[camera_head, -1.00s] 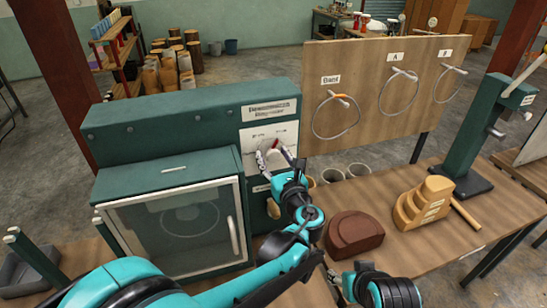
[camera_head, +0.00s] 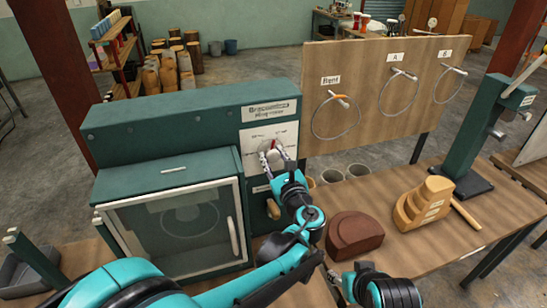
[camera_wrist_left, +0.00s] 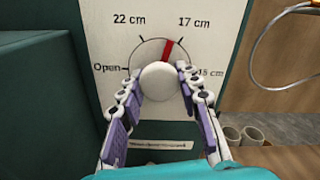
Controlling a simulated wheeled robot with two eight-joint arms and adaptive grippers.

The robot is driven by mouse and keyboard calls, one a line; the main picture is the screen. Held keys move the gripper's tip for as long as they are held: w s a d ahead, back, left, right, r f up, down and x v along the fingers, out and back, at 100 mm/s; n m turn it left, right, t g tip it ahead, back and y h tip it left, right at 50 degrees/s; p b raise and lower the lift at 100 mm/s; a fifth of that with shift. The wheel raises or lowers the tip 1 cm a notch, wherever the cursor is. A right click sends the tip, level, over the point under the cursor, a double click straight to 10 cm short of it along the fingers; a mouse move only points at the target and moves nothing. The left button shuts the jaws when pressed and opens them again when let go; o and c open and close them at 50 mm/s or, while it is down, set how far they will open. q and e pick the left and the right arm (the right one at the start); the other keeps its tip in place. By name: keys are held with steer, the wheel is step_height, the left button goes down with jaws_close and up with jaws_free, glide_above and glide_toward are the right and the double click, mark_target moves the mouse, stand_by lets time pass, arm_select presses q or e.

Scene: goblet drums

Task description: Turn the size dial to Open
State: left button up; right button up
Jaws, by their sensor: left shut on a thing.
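The size dial is a round white knob (camera_wrist_left: 159,82) with a red pointer (camera_wrist_left: 167,50) on a white plate; in the head view the knob (camera_head: 272,153) is on the green machine's front. The pointer stands up and slightly right, between 22 cm and 17 cm and nearer the 17 cm mark. The Open label (camera_wrist_left: 107,67) is at the knob's left. My left gripper (camera_head: 276,157) is shut on the knob, one finger on each side, as the left wrist view (camera_wrist_left: 158,90) also shows. My right arm is at the bottom of the head view; its fingers are not clear.
The machine's glass-fronted box (camera_head: 165,172) stands left of my left gripper. A wooden lever (camera_head: 273,209) is below the dial plate. A board with hanging rings (camera_head: 380,95) is at the right. A brown block (camera_head: 354,236) and tan stepped block (camera_head: 424,202) are on the table.

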arm_select(q)
steer(key=n, duration=0.5)
steer(key=shift+n, duration=0.3)
steer(key=n, duration=0.5)
steer(key=shift+d, duration=0.1)
steer(key=n, duration=0.6)
steer(key=shift+n, duration=2.2)
steer(key=o, duration=1.2)
steer(key=shift+r, duration=0.1)
steer(key=v, duration=0.7)
steer(key=shift+s, duration=0.3)
